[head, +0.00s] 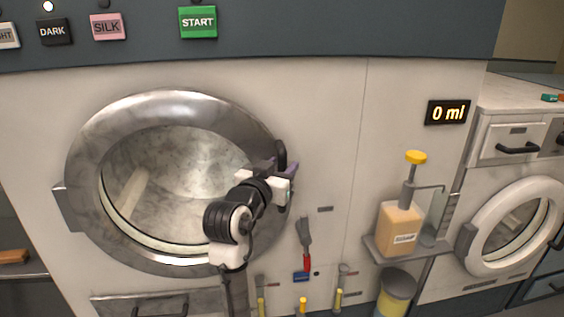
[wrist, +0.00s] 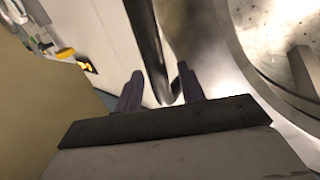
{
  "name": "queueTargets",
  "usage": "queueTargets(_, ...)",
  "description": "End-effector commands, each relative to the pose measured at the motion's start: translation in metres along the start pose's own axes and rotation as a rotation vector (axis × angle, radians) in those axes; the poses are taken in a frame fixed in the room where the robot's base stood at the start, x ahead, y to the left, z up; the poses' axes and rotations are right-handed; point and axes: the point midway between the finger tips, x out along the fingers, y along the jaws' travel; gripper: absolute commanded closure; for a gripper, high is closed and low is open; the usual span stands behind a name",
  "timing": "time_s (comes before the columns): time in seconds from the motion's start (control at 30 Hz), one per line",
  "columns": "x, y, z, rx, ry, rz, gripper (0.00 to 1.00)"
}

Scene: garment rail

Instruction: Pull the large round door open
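The large round door (head: 185,105) is a wide steel ring around a glass window, on the white machine front at left in the head view. It looks shut, with its hinge block (head: 67,208) on the left. Its dark bar handle (head: 281,152) is on the right rim; the handle also shows in the wrist view (wrist: 146,38). My gripper (head: 289,170) is at the handle, hiding its lower part in the head view. In the wrist view my gripper (wrist: 159,76) is open, its two purple-grey fingers on either side of the handle's lower end, with small gaps visible.
A shelf (head: 408,249) with an orange pump bottle (head: 399,230) juts out on the right, above a grey-lidded yellow container (head: 395,290). Several brushes and tools hang below right of the door, including a red-handled one (head: 305,245). A smaller white round door (head: 480,240) is farther right.

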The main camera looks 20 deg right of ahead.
Motion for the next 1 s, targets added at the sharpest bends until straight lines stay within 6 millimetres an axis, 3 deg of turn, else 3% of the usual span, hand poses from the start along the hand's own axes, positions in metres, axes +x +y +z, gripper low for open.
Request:
queueTargets(0.37, 0.0075, 0.0002, 0.0004, 0.001, 0.0, 0.0, 0.61)
queueTargets(0.7, 0.0072, 0.0001, 0.0003, 0.0, 0.0, 0.0, 1.0)
queueTargets(1.0, 0.0066, 0.0003, 0.0004, 0.0, 0.0, 0.002, 1.0)
